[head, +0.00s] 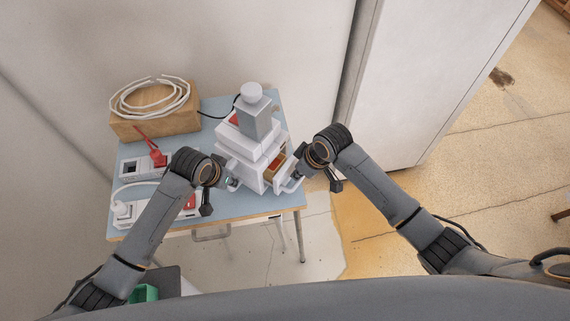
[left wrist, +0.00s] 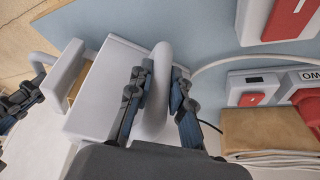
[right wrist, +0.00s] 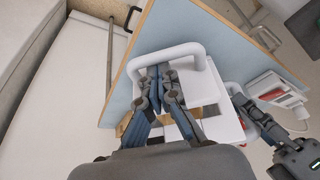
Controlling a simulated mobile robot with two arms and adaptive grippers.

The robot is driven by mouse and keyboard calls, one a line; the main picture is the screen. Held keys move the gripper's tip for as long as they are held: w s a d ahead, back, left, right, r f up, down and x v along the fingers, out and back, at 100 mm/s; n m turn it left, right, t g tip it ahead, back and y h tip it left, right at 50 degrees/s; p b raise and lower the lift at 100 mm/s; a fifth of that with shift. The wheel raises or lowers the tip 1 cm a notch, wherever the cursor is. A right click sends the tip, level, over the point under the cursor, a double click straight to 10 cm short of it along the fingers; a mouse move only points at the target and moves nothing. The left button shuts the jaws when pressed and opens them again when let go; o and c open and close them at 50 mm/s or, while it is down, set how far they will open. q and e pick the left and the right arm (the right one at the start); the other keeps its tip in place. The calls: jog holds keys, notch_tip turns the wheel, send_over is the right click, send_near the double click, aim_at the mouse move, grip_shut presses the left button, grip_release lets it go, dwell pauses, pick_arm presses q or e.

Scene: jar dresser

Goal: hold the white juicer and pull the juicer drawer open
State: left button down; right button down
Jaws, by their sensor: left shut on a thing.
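The white juicer (head: 249,150) stands upright on the blue table. My left gripper (head: 228,182) is at its left side. In the left wrist view the left fingers (left wrist: 158,88) are shut around a rounded white handle (left wrist: 161,60) of the juicer. The juicer drawer (head: 274,168) is partly out on the right, with brown wood showing inside. Its white loop handle (right wrist: 190,50) is clear in the right wrist view. My right gripper (head: 300,173) is at this handle. Its fingertips (right wrist: 159,70) are close together at the handle bar, and whether they touch it is unclear.
The blue table (head: 220,110) also holds a wooden box (head: 155,122) with a coiled white cable (head: 150,100), and red-and-white power units (head: 143,167) on the left. A white cabinet (head: 410,80) stands close on the right. Open floor (head: 315,235) lies in front.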

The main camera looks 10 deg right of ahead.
pick_arm(q)
jog(key=shift+a, duration=0.1)
pick_arm(e)
jog(key=s+d, duration=0.1)
jog(key=d, duration=0.1)
jog(key=s+d, duration=0.2)
jog(key=shift+s+f, duration=0.15)
jog(key=shift+s, duration=0.05)
pick_arm(q)
jog(key=c, duration=1.1)
grip_release()
jog(key=shift+c, duration=0.2)
pick_arm(e)
jog(key=v, duration=1)
jog(key=shift+w+a, duration=0.1)
jog(key=shift+w, duration=0.05)
